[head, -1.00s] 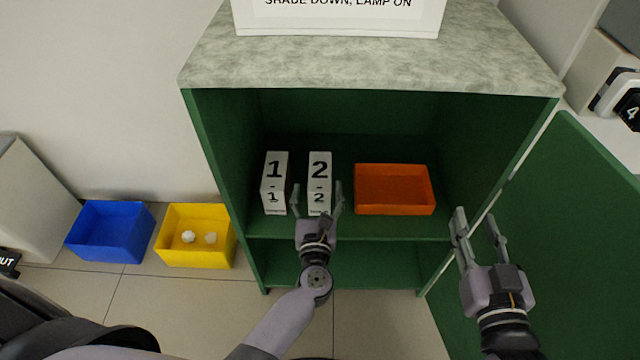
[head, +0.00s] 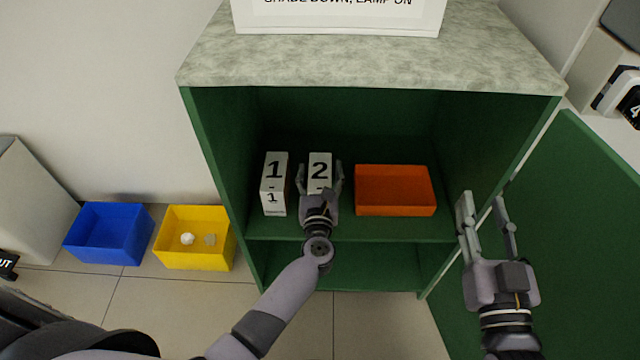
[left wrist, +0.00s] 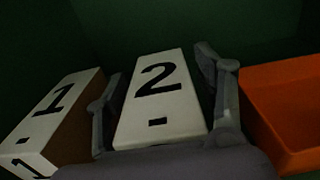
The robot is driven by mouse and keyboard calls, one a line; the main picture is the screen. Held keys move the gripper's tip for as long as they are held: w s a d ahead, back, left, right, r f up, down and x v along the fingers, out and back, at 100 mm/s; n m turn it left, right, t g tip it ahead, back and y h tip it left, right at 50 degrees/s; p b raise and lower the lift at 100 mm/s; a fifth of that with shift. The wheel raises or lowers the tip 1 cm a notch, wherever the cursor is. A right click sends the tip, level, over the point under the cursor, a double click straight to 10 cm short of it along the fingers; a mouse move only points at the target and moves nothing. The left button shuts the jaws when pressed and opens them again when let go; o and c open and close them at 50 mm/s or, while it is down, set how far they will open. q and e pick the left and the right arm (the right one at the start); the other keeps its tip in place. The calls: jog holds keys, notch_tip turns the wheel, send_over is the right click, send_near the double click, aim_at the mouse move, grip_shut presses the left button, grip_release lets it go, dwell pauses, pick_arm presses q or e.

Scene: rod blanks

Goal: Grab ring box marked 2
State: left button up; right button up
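The white ring box marked 2 (head: 319,166) stands on the cabinet's upper shelf; my left gripper hides its lower part in the head view. My left gripper (head: 320,174) is open, with one finger on each side of this box. In the left wrist view the box marked 2 (left wrist: 160,100) lies between the two fingers (left wrist: 163,98), with a dark gap showing at the right finger; contact on the left is unclear. My right gripper (head: 484,205) is open and empty beside the open cabinet door.
A white box marked 1 (head: 274,183) stands close on the left of the left gripper. An orange tray (head: 395,208) is on the right. The green cabinet (head: 215,165) has side walls and a stone-look top (head: 370,55). Blue (head: 108,247) and yellow (head: 194,256) bins stand on the floor.

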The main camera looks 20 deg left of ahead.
pick_arm(q)
jog(key=c, duration=1.1)
jog(key=shift+r, duration=0.15)
